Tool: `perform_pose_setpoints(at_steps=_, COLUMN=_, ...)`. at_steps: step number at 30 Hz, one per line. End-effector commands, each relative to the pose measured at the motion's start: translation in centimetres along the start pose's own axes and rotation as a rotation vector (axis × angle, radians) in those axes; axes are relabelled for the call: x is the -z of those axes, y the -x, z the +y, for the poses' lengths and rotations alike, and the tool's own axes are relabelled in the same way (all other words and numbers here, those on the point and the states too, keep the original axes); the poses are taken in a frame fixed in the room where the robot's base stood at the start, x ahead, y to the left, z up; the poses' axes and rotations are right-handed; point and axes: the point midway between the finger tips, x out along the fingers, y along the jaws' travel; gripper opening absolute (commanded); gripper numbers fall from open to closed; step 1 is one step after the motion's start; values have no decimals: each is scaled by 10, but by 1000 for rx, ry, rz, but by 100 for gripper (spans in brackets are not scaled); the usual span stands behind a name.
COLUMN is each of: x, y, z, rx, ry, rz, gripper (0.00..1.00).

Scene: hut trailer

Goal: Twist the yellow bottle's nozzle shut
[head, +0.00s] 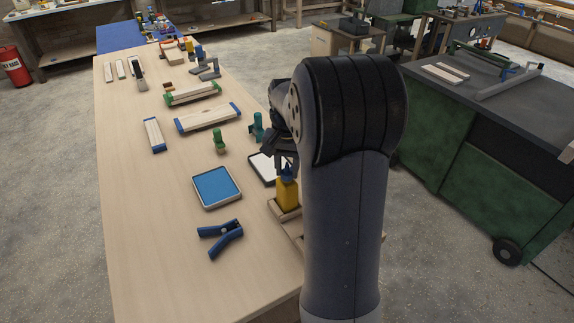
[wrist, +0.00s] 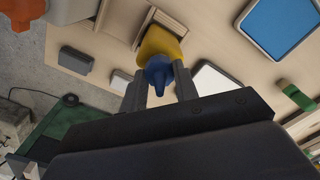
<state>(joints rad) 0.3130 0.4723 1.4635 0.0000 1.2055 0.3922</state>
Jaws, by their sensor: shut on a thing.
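The yellow bottle (head: 287,193) stands upright in a wooden holder (head: 281,213) near the right edge of the workbench. Its blue nozzle (wrist: 159,72) points toward the wrist camera. My gripper (head: 285,162) is above the bottle, with its fingers coming down around the nozzle. In the wrist view my gripper (wrist: 160,85) has one finger on each side of the blue nozzle and is shut on it. The yellow body (wrist: 163,42) shows beyond the nozzle. My arm hides part of the bench to the right of the bottle.
A blue-lined tray (head: 216,187) and a blue clamp (head: 221,237) lie left of the bottle. A white-topped tray (head: 264,168) is just behind it. A green-topped piece (head: 219,140) stands farther back. The left front of the workbench (head: 150,250) is clear.

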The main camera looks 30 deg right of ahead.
Motion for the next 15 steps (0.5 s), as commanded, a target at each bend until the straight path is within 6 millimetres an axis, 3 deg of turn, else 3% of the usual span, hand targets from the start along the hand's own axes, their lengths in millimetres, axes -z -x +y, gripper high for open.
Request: perform_pose_setpoints(at_steps=15, x=0, y=0, z=0, rx=0, ry=-407, rz=-1, gripper=6)
